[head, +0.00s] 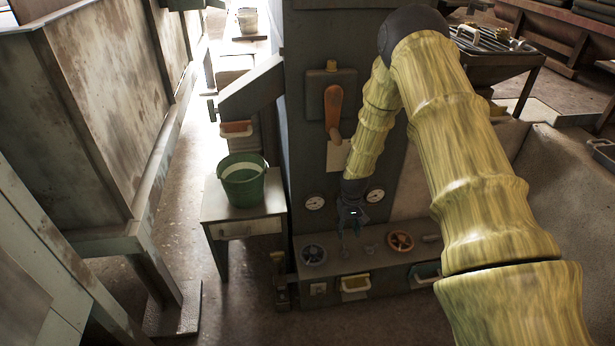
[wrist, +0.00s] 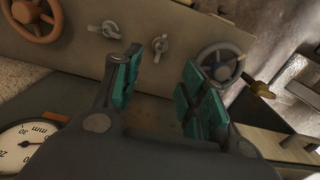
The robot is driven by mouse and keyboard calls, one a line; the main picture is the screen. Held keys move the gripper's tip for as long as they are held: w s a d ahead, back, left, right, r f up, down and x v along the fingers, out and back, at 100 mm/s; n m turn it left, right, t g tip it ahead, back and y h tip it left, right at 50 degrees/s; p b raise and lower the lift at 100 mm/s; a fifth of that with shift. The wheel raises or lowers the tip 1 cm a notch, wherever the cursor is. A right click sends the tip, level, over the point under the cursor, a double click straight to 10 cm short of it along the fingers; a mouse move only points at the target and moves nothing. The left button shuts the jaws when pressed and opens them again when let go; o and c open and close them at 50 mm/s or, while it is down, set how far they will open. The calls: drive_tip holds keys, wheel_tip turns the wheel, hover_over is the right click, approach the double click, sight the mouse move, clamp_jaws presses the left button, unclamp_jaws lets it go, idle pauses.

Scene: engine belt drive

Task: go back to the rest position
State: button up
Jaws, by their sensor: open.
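My gripper (head: 350,226) hangs at the end of my arm in front of the dark machine column, between two round gauges and above a low panel. In the wrist view my gripper (wrist: 152,85) is open, with teal pads apart and nothing between them. Past the fingers, the panel (wrist: 170,30) carries small grey valve handles (wrist: 160,45), a grey handwheel (wrist: 220,62) and an orange-brown handwheel (wrist: 38,18). The fingers look apart from all of these.
A green bucket (head: 243,181) stands on a small table (head: 245,226) left of the column. An orange lever (head: 333,107) is on the column above my gripper. Gauges (head: 315,202) (head: 375,196) flank it. A rusty metal bin (head: 100,110) fills the left. Floor in between is clear.

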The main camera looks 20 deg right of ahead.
drive_tip(key=s+a+f+n, duration=0.1)
drive_tip(key=s+a+f, duration=0.3)
drive_tip(key=s+a, duration=0.45)
drive_tip(key=s+a+f, duration=0.5)
drive_tip(key=s, duration=0.6)
drive_tip(key=s+a+r+n, duration=0.1)
drive_tip(key=s+a, duration=0.2)
drive_tip(key=s, duration=0.7)
drive_tip(key=s+a+r, duration=0.2)
drive_tip(key=s+a, duration=0.2)
drive_tip(key=s, duration=0.6)
wheel_tip(320, 180, up, 21)
drive_tip(key=p, duration=2.1)
drive_tip(key=shift+r, duration=0.15)
drive_tip(key=shift+d, duration=0.1)
drive_tip(key=shift+c, duration=0.7)
drive_tip(key=shift+d, duration=0.1)
